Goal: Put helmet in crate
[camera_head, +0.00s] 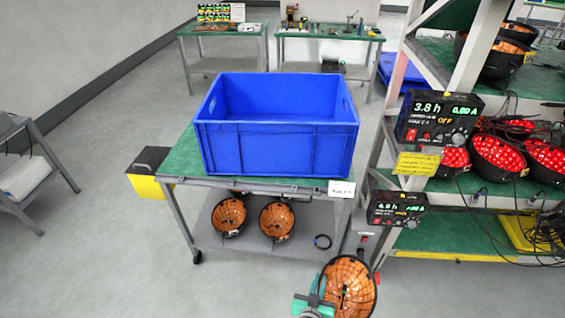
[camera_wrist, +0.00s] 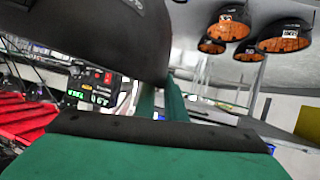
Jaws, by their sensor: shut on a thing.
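My gripper (camera_head: 316,302) is at the bottom of the head view, shut on a helmet (camera_head: 348,286). The helmet is a dark shell with an orange-brown lined inside facing the camera. In the wrist view the helmet's dark shell (camera_wrist: 95,35) fills the upper left, close to the green jaws. The blue crate (camera_head: 273,147) stands on the green-topped cart beyond and up-left of my gripper. The part of the crate floor that shows looks bare; the near wall hides the rest.
The cart (camera_head: 180,158) has two more orange-lined helmets (camera_head: 277,220) on its lower shelf. A rack (camera_head: 445,240) with power supplies (camera_head: 438,118) and red-lit helmets (camera_head: 497,157) stands close on the right. A yellow-black box (camera_head: 148,172) is left of the cart.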

